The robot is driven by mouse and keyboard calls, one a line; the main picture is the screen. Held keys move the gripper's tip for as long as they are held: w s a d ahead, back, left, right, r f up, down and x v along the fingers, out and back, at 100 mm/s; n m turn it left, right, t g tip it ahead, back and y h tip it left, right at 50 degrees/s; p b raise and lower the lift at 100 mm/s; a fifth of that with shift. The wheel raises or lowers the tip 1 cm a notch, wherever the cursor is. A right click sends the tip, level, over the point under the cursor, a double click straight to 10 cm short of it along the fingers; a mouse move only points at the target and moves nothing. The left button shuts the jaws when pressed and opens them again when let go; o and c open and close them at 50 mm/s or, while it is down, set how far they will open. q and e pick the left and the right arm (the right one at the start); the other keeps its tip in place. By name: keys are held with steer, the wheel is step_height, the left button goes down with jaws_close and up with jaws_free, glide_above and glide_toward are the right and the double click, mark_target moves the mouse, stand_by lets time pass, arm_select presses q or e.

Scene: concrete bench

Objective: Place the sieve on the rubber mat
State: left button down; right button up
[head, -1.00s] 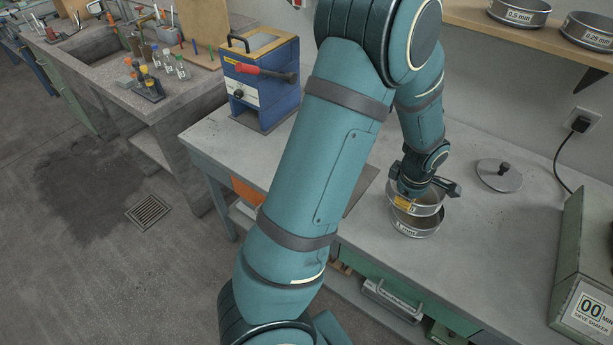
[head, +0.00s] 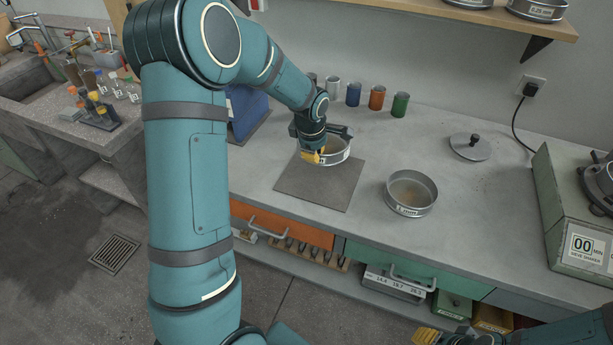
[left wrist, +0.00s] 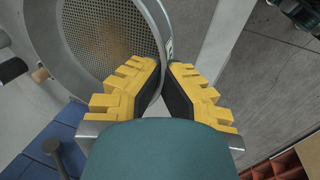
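The sieve (head: 337,154) is a round metal ring with a mesh floor. My left gripper (head: 313,155) is shut on its side wall. The left wrist view shows the yellow-padded fingers (left wrist: 165,85) on either side of the wall, with the sieve's mesh (left wrist: 105,35) at upper left. The rubber mat (head: 318,190) is a flat grey-brown square on the bench. The sieve is over its far part; whether it touches the mat I cannot tell. My right gripper (head: 432,337) shows only partly at the bottom edge, its fingers unclear.
A second sieve (head: 411,194) stands on the bench right of the mat. A lid (head: 470,147) lies farther back. The sieve shaker (head: 580,225) stands at right. Several coloured canisters (head: 376,98) line the wall, and a blue box (head: 247,112) is behind my left arm.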

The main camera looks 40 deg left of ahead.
arm_select(q)
step_height(320, 180, down, 7)
steer(key=shift+a+f+b, duration=0.1)
steer(key=shift+b, duration=0.5)
step_height(320, 180, down, 3)
steer(key=shift+r, duration=0.1)
steer(key=c, duration=1.1)
jaws_free()
steer(key=shift+c, duration=0.2)
steer(key=shift+r, duration=0.15)
